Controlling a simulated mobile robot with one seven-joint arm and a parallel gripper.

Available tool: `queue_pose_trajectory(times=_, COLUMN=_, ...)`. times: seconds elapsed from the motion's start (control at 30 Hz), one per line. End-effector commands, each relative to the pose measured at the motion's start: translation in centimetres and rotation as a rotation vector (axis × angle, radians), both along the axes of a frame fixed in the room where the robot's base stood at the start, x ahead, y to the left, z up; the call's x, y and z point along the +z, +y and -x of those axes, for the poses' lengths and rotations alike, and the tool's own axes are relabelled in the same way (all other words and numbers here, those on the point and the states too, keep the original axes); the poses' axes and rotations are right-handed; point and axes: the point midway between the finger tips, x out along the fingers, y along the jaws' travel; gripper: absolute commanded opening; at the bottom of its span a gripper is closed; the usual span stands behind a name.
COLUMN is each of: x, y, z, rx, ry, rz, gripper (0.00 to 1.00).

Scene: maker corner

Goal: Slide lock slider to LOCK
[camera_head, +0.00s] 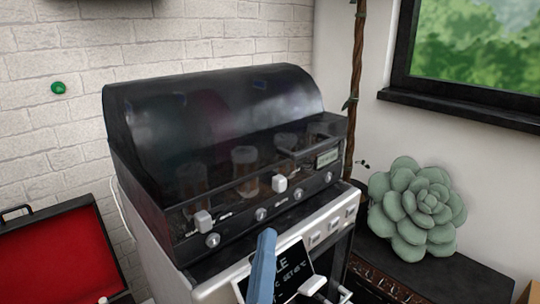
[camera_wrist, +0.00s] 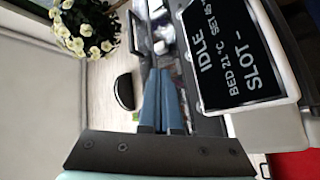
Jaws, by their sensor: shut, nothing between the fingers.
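A black machine with a dark hood (camera_head: 215,110) stands in the middle of the head view. Two pale square blocks show on its front panel, one at the left (camera_head: 203,220) and one further right (camera_head: 280,183). I cannot tell which of them, if either, is the lock slider; the small labels are unreadable. My gripper (camera_head: 267,236) has blue fingers, shut and empty, in front of the panel's lower edge. In the wrist view the shut fingers (camera_wrist: 164,75) point up the picture beside a dark display (camera_wrist: 238,50) reading "IDLE", "BED 21°C" and "SLOT-".
Round silver knobs (camera_head: 261,215) line the panel. A white handle-like part (camera_head: 313,285) sticks out below the display. A red-lined open case (camera_head: 50,255) lies at left; a green succulent (camera_head: 415,205) stands at right. White flowers (camera_wrist: 85,30) show in the wrist view.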

Motion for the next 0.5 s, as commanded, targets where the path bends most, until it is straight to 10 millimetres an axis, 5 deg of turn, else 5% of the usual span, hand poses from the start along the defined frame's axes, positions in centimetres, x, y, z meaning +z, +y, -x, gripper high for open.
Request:
queue_pose_trajectory(times=0.03, x=1.3, y=0.2, z=0.2, rx=-0.005, ry=0.026, rz=0.036, gripper=0.00)
queue_pose_trajectory(times=0.5, x=2.9, y=1.9, z=2.9, rx=-0.034, ry=0.205, rz=0.397, gripper=0.00)
